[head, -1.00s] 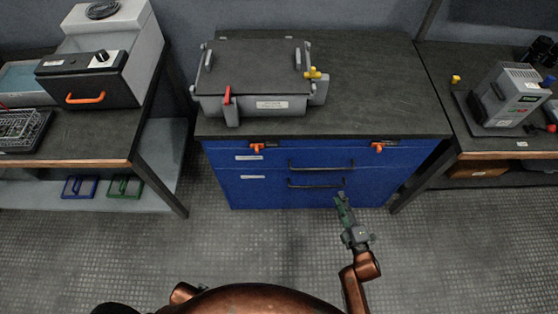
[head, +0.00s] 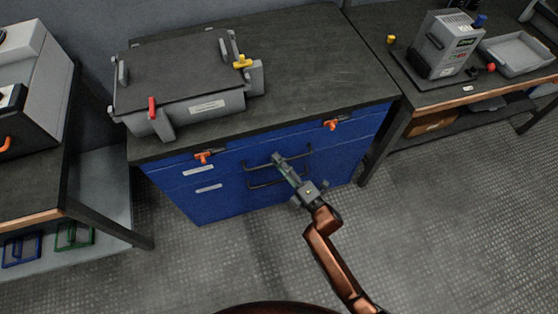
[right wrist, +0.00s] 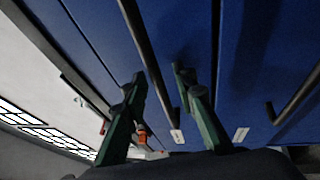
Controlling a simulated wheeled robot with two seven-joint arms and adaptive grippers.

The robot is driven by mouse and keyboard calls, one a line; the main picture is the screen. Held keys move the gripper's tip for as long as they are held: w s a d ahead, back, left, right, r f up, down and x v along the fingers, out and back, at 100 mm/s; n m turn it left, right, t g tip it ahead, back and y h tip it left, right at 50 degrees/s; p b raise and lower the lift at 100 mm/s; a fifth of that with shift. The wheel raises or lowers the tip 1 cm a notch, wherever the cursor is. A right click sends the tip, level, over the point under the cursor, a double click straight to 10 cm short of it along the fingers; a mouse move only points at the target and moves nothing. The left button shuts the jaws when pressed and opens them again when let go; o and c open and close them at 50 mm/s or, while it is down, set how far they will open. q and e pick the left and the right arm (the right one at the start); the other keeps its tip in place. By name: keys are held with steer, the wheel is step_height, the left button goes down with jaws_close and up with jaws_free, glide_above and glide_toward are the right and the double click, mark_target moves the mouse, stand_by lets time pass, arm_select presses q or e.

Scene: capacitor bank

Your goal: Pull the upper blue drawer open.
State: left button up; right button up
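The upper blue drawer (head: 226,166) is in the cabinet under the dark countertop, and its front looks flush. Its dark bar handle (head: 298,154) runs across the front. In the right wrist view this handle (right wrist: 151,62) passes between my two fingers. My right gripper (head: 278,158) is at the handle, with its fingers (right wrist: 158,78) apart on either side of the bar. I cannot tell whether either finger touches it. The gripper hides the middle of the handle in the head view. My left gripper is not in view.
The lower drawer's handle (head: 262,185) is just below. Orange latches (head: 204,157) and (head: 331,125) sit under the countertop edge. A grey lidded case (head: 185,85) stands on the countertop (head: 310,65). Side benches flank the cabinet. The floor (head: 430,215) in front is clear.

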steer(key=shift+c, duration=0.4)
jaws_close()
stand_by(0.4)
